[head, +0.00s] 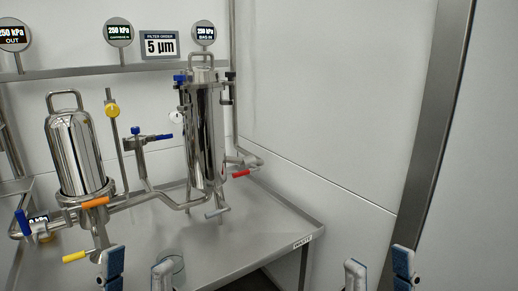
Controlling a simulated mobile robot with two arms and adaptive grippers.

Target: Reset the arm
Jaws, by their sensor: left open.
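My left gripper (138,272) shows at the bottom edge, left of centre, with a blue-padded tip and a grey part apart from each other. It looks open and empty. My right gripper (379,272) shows at the bottom edge, right of centre, in a mirrored pose, its two visible parts also apart and with nothing between them. Only the upper ends of both grippers are in view; the arms are hidden below the frame.
A steel table (262,240) carries a domed steel housing (76,155) and a tall steel filter housing (206,135) with pipes and coloured valve handles. A clear glass vessel (178,272) stands beside the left gripper. Bare wall panels lie to the right.

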